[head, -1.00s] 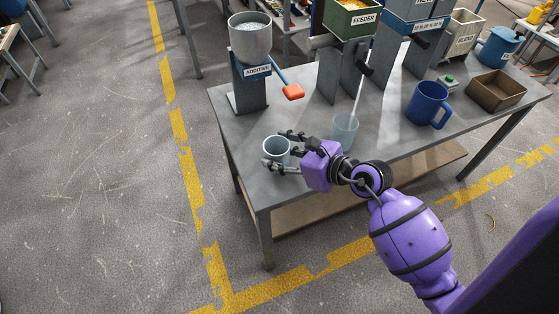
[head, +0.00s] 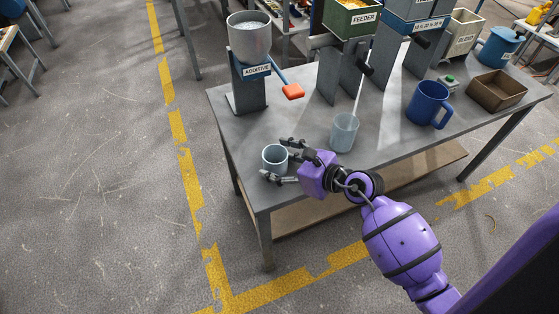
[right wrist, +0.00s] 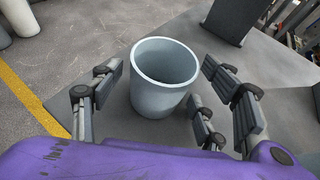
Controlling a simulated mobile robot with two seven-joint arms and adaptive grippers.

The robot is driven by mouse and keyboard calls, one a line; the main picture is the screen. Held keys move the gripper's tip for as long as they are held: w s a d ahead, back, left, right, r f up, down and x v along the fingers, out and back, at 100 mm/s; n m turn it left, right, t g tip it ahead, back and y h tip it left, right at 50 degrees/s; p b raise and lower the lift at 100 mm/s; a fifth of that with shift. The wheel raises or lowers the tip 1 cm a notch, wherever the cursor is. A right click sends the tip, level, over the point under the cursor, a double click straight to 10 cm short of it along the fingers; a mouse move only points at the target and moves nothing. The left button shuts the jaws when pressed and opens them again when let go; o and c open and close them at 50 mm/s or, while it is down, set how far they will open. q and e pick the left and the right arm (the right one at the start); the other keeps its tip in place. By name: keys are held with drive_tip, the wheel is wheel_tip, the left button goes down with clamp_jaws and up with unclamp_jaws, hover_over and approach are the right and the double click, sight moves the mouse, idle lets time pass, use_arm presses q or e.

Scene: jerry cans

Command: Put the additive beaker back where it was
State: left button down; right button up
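A small pale grey-blue beaker (head: 275,159), which I take to be the additive beaker, stands upright on the grey table (head: 305,207) near its left front corner. In the right wrist view the beaker (right wrist: 163,85) looks empty and sits between the spread fingers, with gaps on both sides. My right gripper (head: 282,161) is open around it, coming from the right. The ADDITIVE dispenser (head: 248,70), with a grey hopper and an orange-tipped lever (head: 292,91), stands behind it. My left gripper is not in view.
A clear beaker (head: 344,133) with a thin pale rod or stream above it stands right of my gripper, below the green feeder (head: 350,20). A blue mug (head: 428,104) and brown tray (head: 496,89) are farther right.

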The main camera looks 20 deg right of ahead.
drive_tip(key=shift+r, duration=0.15)
drive_tip(key=v, duration=1.2)
drive_tip(key=shift+a, duration=0.1)
